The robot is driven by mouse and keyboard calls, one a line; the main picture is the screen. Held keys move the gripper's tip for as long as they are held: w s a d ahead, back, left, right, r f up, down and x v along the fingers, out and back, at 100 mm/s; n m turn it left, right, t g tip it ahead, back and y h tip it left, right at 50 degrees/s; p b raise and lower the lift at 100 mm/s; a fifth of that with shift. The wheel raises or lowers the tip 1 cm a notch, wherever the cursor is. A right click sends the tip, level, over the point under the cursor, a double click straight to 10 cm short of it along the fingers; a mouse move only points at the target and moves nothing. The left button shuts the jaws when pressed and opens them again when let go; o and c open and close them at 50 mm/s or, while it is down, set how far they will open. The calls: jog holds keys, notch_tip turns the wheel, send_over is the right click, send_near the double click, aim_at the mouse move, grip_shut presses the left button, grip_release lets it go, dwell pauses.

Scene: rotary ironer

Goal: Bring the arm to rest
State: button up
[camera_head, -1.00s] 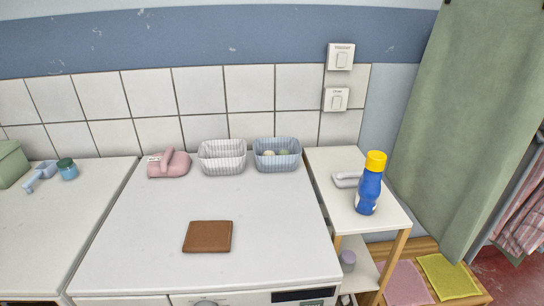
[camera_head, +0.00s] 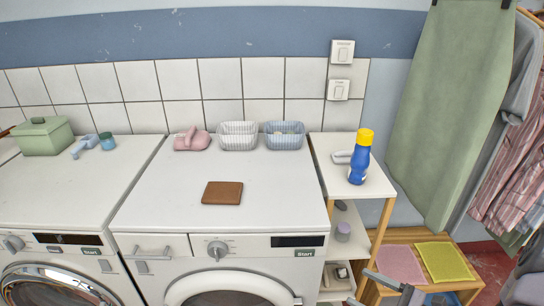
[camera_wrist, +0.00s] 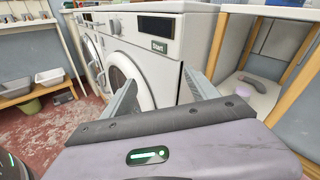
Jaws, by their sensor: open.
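My gripper (camera_wrist: 161,88) shows in the wrist view with its two grey fingers spread apart and nothing between them. In the head view part of my gripper (camera_head: 397,288) shows at the bottom edge, in front of the narrow shelf unit (camera_head: 381,214). It is low, below the machine tops, and apart from the things on them. The wrist view looks past the fingers at the front of a white machine (camera_wrist: 146,53) marked Start. Most of my arm is out of view.
A brown wallet-like piece (camera_head: 222,193) lies on the right machine's top (camera_head: 270,195). Two baskets and a pink item stand behind it. A blue bottle (camera_head: 358,163) with a yellow cap stands on the shelf unit. Red floor (camera_wrist: 50,138) shows at left in the wrist view.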

jog(key=s+a+r+n+g+h, duration=0.2)
jog(key=s+a+r+n+g, duration=0.3)
jog(key=a, duration=0.3)
jog(key=s+a+r+n+g+h, duration=0.1)
jog(key=s+a+r+n+g, duration=0.1)
jog(key=a+r+n+g, duration=0.5)
jog(key=s+a+r+n+t+h, duration=0.1)
jog(key=s+r+n+t+h, duration=0.5)
jog(key=r, duration=0.3)
jog(key=shift+s+a+n+h, duration=0.4)
jog(key=shift+s+n, duration=0.35)
jog(key=shift+n, duration=0.15)
jog(key=shift+r, duration=0.1)
